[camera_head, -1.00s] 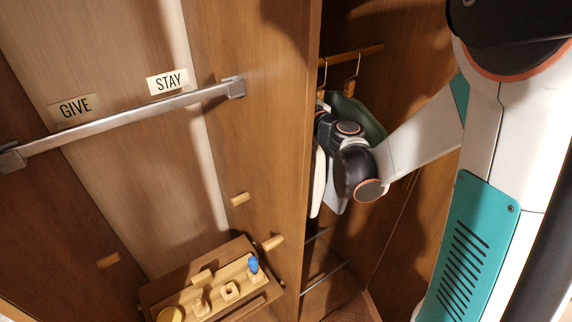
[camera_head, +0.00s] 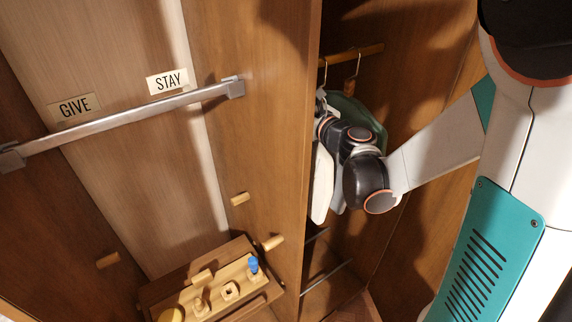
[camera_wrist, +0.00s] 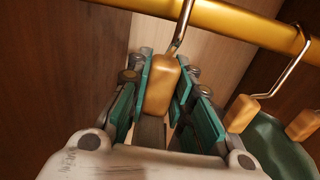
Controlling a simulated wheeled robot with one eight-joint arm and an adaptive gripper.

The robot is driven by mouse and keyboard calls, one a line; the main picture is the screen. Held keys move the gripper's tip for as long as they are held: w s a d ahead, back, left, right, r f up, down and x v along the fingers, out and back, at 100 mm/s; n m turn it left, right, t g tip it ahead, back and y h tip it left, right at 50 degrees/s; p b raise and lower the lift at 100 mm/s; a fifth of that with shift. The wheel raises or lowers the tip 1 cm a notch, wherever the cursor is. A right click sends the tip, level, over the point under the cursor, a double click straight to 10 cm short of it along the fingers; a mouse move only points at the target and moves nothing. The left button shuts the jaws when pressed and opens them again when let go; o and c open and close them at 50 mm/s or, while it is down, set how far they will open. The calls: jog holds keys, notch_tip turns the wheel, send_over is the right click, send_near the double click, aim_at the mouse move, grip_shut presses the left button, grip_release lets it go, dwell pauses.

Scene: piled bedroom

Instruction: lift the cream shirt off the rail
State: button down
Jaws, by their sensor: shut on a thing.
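The cream shirt (camera_head: 322,186) hangs inside the open wardrobe bay at the left end of the rail (camera_head: 368,52), partly hidden by my wrist. My gripper (camera_head: 322,100) is at the top of its hanger, just below the rail. In the wrist view my gripper (camera_wrist: 166,78) is shut on the wooden block (camera_wrist: 163,84) of a hanger, one finger on each side. That hanger's metal hook (camera_wrist: 181,35) rises from the block to the brass-coloured rail (camera_wrist: 235,22). Its top is cut off, so I cannot tell whether it is clear of the rail.
A dark green garment (camera_head: 368,115) hangs close on the right; its hanger block (camera_wrist: 241,113) is near my right finger. The wardrobe partition (camera_head: 285,150) stands close on the left. Beyond it are a metal bar (camera_head: 130,117), GIVE and STAY labels, and a low wooden tray (camera_head: 240,246).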

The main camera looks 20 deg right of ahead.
jog(key=shift+s+d, duration=0.15)
jog(key=shift+s, duration=0.3)
jog(key=shift+v, duration=3.3)
